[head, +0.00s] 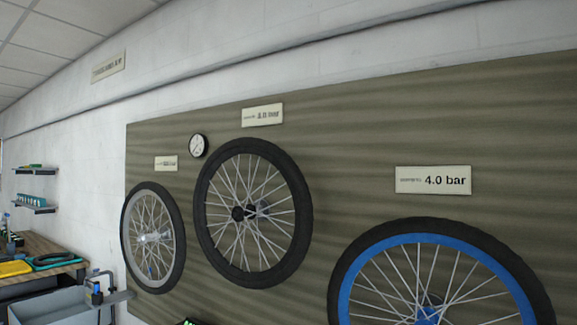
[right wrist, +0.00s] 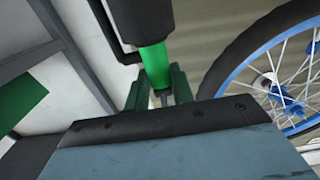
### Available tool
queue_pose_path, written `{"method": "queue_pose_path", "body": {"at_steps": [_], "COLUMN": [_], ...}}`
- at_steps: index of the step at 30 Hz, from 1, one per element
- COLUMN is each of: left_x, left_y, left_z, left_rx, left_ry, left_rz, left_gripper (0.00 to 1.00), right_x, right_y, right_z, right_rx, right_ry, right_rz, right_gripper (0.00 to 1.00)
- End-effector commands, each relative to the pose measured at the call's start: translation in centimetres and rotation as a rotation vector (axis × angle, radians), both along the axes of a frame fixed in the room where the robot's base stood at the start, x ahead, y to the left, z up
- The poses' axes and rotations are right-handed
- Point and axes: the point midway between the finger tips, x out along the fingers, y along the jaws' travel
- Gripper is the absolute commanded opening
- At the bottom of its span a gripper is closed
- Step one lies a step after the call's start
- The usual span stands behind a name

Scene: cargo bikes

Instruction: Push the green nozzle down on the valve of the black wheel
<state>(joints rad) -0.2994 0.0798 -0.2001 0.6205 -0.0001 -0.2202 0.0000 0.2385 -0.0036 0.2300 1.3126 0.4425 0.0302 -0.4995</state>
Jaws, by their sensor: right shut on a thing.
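The black wheel (head: 205,213), with a black rim and hub, hangs on the board in the middle of the head view. Its valve is too small to make out. The green nozzle (right wrist: 155,62) shows in the right wrist view below a dark cylindrical body (right wrist: 143,20). My right gripper (right wrist: 160,88) has its dark green fingers closed around the lower end of the nozzle. The wheel beside it in that view has a blue rim; the black wheel is not seen there. My left gripper is in neither view.
A grey-rimmed wheel (head: 127,235) hangs left and a blue-rimmed wheel (head: 345,285) lower right. Signs, including a 4.0 bar sign (head: 433,180), and a round gauge (head: 198,146) are on the board. A workbench (head: 40,243) and wall shelves (head: 35,209) stand at the left.

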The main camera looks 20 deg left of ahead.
Motion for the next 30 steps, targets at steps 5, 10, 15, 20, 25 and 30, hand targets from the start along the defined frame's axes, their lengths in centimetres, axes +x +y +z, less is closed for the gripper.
{"method": "queue_pose_path", "body": {"at_steps": [5, 10, 15, 20, 25, 30], "left_x": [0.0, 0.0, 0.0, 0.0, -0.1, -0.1], "left_y": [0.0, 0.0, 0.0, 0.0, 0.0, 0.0], "left_z": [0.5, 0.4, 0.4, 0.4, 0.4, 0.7], "left_rx": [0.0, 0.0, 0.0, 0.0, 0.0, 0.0], "left_ry": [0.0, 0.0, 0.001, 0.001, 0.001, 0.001], "left_rz": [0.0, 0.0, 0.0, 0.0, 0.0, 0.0], "left_gripper": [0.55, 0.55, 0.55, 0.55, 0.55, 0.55], "right_x": [0.0, 0.0, 0.0, 0.0, 0.0, -1.1], "right_y": [0.0, 0.0, 0.0, 0.0, 0.0, 0.3], "right_z": [0.5, 0.5, 0.5, 0.4, 0.4, 0.3], "right_rx": [0.0, 0.0, 0.0, 0.0, 0.0, 0.0], "right_ry": [-0.002, -0.002, -0.001, -0.001, 0.001, 0.002], "right_rz": [0.0, 0.0, 0.0, 0.0, 0.0, 0.001], "right_gripper": [0.04, 0.05, 0.4, 0.5, 0.5, 0.5]}}
